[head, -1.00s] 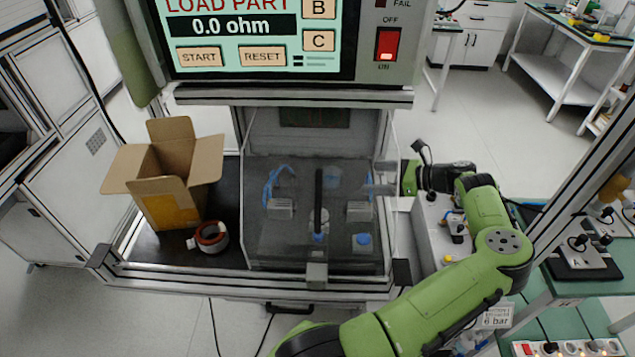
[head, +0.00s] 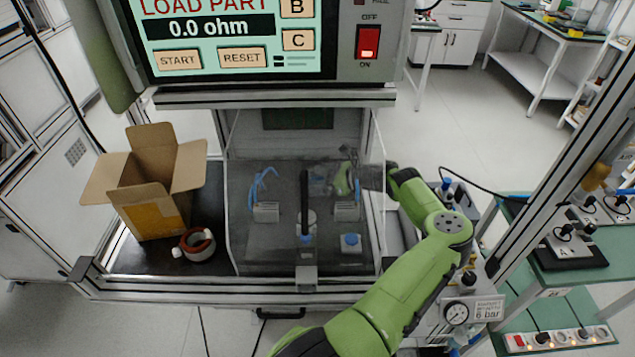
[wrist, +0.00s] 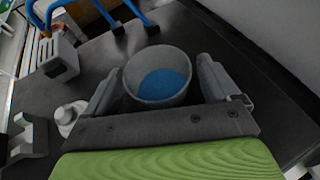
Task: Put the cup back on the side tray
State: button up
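The cup (wrist: 157,80) is a grey round cup with a blue inside. In the wrist view it stands upright on the dark floor of the test cabinet. My gripper (wrist: 158,72) has one finger on each side of it, with narrow gaps showing, so it looks open around the cup. In the head view my gripper (head: 324,182) is inside the cabinet, reaching in from the right behind the clear front panel. The cup is too blurred to make out there. I cannot pick out the side tray with certainty.
Clamp blocks with blue hoses (head: 264,210) stand in the cabinet left of my gripper. A black upright bar (head: 304,200) and a blue-topped part (head: 350,242) are near its front.

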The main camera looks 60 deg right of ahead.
jog(key=c, duration=1)
jog(key=shift+c, duration=0.2)
